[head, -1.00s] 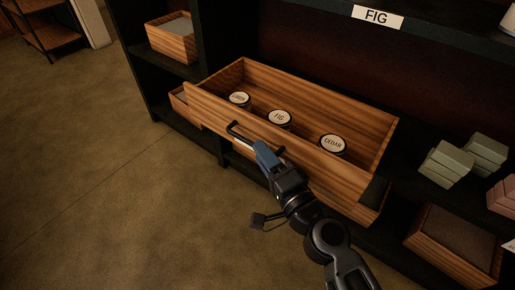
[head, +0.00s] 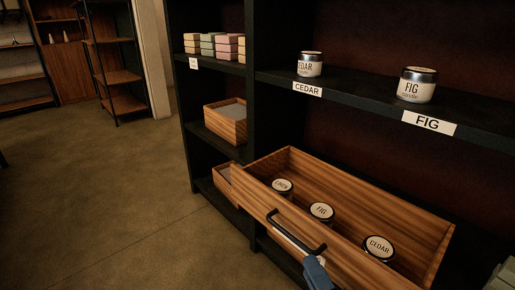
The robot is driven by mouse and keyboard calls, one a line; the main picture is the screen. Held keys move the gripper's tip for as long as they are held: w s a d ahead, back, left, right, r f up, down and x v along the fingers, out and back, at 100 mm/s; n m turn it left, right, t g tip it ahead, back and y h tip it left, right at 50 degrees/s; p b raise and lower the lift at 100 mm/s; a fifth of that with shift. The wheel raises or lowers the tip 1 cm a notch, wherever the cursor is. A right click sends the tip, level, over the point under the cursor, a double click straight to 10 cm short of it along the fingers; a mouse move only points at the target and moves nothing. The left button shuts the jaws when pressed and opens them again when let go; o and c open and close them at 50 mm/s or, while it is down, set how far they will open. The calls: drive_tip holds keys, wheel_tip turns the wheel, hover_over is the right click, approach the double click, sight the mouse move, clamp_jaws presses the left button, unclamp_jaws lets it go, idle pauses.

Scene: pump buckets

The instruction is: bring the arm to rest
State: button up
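My gripper (head: 314,268) is at the bottom of the head view, at the black handle (head: 296,232) on the front of an open wooden drawer (head: 350,258). Only its blue end shows; the rest of my arm is below the frame. I cannot tell whether the fingers are closed around the handle. Three lidded jars stand in the drawer: one at the left with a small label (head: 281,186), one marked FIG (head: 321,211) and one marked CEDAR (head: 378,247).
A dark shelf (head: 350,95) above the drawer bears a cedar candle (head: 310,64) and a fig candle (head: 417,85) behind their labels. A wooden box (head: 227,122) and stacked soaps (head: 214,45) stand at the left. The floor (head: 100,200) at the left is clear.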

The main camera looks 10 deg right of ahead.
drive_tip(key=s+d+f+n+g+h, duration=0.1)
drive_tip(key=s+d+f+n+h, duration=0.15)
drive_tip(key=s, duration=0.65)
drive_tip(key=s+d+f+n+g+h, duration=0.1)
drive_tip(key=s+d+n, duration=0.2)
drive_tip(key=s, duration=0.6)
drive_tip(key=s+d+r+n+g+h, duration=0.1)
drive_tip(key=s+r+n, duration=0.25)
drive_tip(key=s, duration=0.35)
drive_tip(key=s+d+r+n, duration=0.1)
drive_tip(key=s+r+n, duration=0.25)
drive_tip(key=s, duration=0.35)
wheel_tip(320, 180, up, 28)
drive_tip(key=s+p, duration=0.1)
drive_tip(key=p, duration=2.5)
drive_tip(key=shift+s+a+f+n, duration=0.15)
drive_tip(key=shift+s+n, duration=0.05)
drive_tip(key=shift+n, duration=0.15)
